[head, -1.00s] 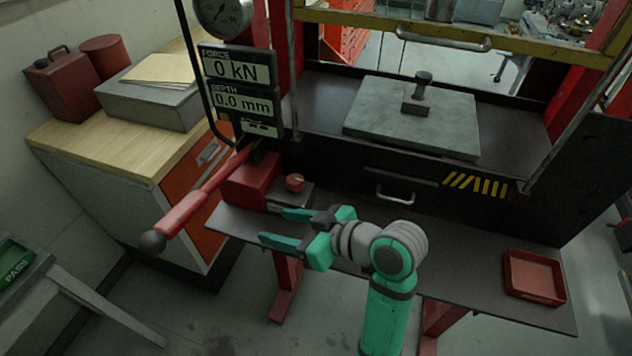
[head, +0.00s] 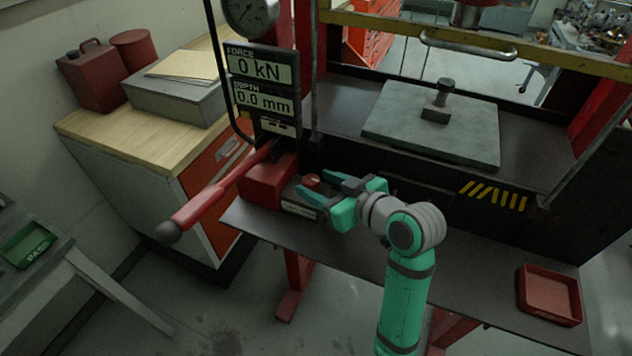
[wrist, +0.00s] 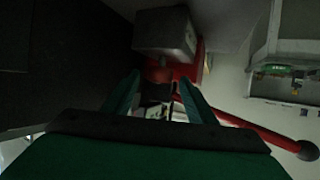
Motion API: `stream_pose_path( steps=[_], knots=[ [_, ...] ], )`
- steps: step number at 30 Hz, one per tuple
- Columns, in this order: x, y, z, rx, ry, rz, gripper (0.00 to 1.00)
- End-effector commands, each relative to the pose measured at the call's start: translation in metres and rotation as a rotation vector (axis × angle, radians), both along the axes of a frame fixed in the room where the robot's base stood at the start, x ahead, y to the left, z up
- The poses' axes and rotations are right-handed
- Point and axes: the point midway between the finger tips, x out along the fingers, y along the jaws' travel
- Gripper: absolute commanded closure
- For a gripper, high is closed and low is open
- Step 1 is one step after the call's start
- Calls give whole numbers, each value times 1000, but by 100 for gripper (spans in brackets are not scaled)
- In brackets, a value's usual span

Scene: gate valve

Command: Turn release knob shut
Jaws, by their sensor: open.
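The release knob (head: 312,181) is a small red round knob on the block beside the red pump body (head: 268,180), seen in the head view. My gripper (head: 313,184) is open, with one finger behind the knob and one in front of it in that picture. I cannot tell whether either finger touches it. In the wrist view my gripper (wrist: 159,88) shows two spread green fingers with a dark shape between them.
The red pump lever (head: 205,203) sticks out to the front left and also crosses the wrist view (wrist: 245,127). The display (head: 262,83) reads 0 kN and 0.0 mm. A red tray (head: 549,296) lies at the bench's right end. The bench (head: 470,263) between is clear.

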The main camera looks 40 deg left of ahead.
Motion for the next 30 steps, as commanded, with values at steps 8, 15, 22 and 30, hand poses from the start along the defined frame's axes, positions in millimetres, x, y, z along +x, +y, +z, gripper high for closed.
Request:
stream_pose_path(
  steps=[8,15,22,30],
  knots=[
    [3,12,-5,0,-1,-2,49],
    [3,12,-5,0,-1,-2,56],
    [3,11,-5,0,-1,-3,90],
    [2,12,-5,-1,-2,-40,90]
  ],
)
